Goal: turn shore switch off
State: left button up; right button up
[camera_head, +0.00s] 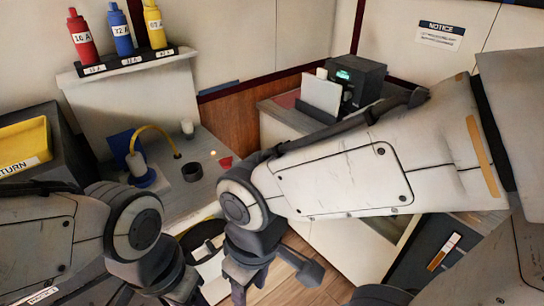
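I cannot pick out a switch labelled shore in this view. A dark panel with a white and orange strip (445,252) shows at the lower right, partly behind my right arm; I cannot tell what it is. My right gripper (250,282) hangs down at the bottom centre, in front of the grey counter and the floor. My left gripper (155,294) is at the bottom left and runs out of the frame. The fingers of both are too hidden or cut off to show their opening. I see nothing held.
Red (82,38), blue (120,30) and yellow (154,24) bottles stand on a labelled rack. A grey counter (205,165) carries a yellow hose (160,130) and small parts. A yellow return bin (25,145) is at left. A black device (355,78) stands on the back cabinet.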

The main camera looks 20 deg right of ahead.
aim_at(226, 162)
jog(key=z, duration=0.2)
jog(key=k, duration=0.6)
jog(key=z, duration=0.5)
jog(key=i, duration=1.4)
jog(key=z, duration=0.2)
